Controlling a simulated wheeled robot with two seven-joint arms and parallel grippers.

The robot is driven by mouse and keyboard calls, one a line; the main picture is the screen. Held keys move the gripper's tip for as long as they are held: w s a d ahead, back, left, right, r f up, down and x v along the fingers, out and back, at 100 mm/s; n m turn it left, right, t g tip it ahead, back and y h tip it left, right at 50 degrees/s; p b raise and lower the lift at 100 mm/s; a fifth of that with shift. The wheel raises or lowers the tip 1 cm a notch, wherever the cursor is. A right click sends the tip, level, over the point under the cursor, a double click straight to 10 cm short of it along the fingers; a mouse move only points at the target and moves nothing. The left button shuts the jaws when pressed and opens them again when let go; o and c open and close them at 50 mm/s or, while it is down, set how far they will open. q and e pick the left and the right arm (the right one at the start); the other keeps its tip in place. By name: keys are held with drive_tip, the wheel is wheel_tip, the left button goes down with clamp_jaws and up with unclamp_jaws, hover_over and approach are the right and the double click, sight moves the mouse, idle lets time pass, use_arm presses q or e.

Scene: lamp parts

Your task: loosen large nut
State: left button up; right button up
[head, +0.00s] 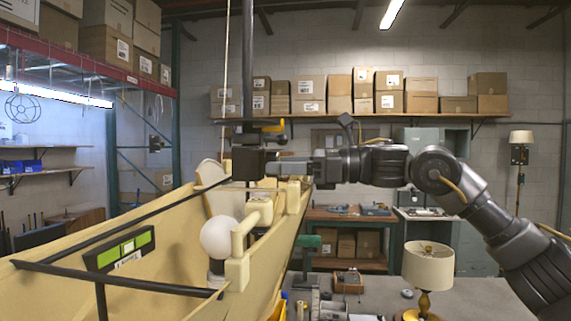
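My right arm comes in from the right, and its gripper (288,168) points left at the height of a dark block. The dark block (248,164) sits at the lower end of a vertical black pole (246,60). The fingertips meet or overlap the block's right side; I cannot tell whether they grip it. I cannot make out a large nut for certain. A white round bulb (220,237) stands upright in a dark socket, below and left of the gripper. A table lamp (428,268) with a cream shade stands at the lower right. My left gripper is not in view.
A large beige shell-like body (180,235) fills the lower left, crossed by black rods. A green-and-black labelled panel (120,250) is on it. A grey table (480,298) lies at the lower right with small items. Shelves of cardboard boxes (360,90) line the back wall.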

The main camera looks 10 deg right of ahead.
drive_tip(key=c, duration=0.8)
drive_tip(key=shift+o, duration=0.2)
drive_tip(key=m, duration=0.4)
drive_tip(key=shift+r, duration=0.15)
drive_tip(key=o, duration=1)
drive_tip(key=shift+d, duration=0.1)
drive_tip(key=shift+b+v, duration=2.6)
drive_tip(key=shift+v, duration=2.8)
